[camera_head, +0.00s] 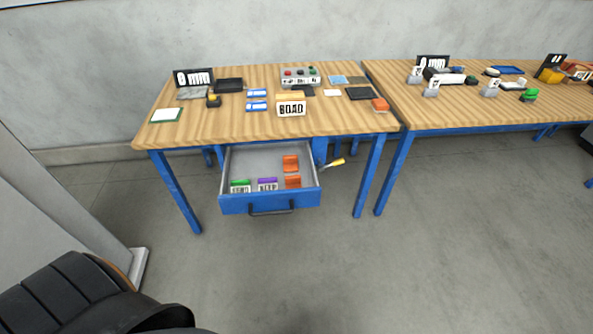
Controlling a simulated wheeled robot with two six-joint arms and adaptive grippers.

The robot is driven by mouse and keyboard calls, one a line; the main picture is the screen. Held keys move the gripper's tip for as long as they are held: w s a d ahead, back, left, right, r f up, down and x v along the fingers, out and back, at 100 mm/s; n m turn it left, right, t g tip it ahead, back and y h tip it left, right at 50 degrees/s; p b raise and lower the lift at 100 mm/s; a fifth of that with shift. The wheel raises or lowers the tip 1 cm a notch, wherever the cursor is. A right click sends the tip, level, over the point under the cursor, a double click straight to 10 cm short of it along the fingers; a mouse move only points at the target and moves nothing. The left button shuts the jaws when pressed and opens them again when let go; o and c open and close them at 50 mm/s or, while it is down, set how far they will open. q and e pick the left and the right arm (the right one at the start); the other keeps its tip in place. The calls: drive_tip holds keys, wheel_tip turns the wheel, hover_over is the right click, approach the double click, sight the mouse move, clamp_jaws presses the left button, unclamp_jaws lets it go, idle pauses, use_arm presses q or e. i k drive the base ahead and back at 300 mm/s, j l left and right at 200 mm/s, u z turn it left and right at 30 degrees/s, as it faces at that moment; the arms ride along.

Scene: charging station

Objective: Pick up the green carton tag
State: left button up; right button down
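The open blue drawer (234,206) under the left table holds a small green tag (240,183) with a white lettered front, at its front left corner. A purple tag (267,184) with a similar white front stands just right of it. Two orange pieces (291,163) lie at the drawer's right side. A white card with a green edge (166,115) lies on the tabletop's left end; I cannot tell whether it counts as a tag. Neither of my grippers shows in this view.
The left wooden table (228,125) carries a lettered box (291,107), a button box (300,77) and blue cards (257,93). A second table (440,112) stands to the right. A black padded object (70,290) fills the lower left. The floor before the drawer is clear.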

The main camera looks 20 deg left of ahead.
sight(242, 185)
drive_tip(key=u, duration=1.35)
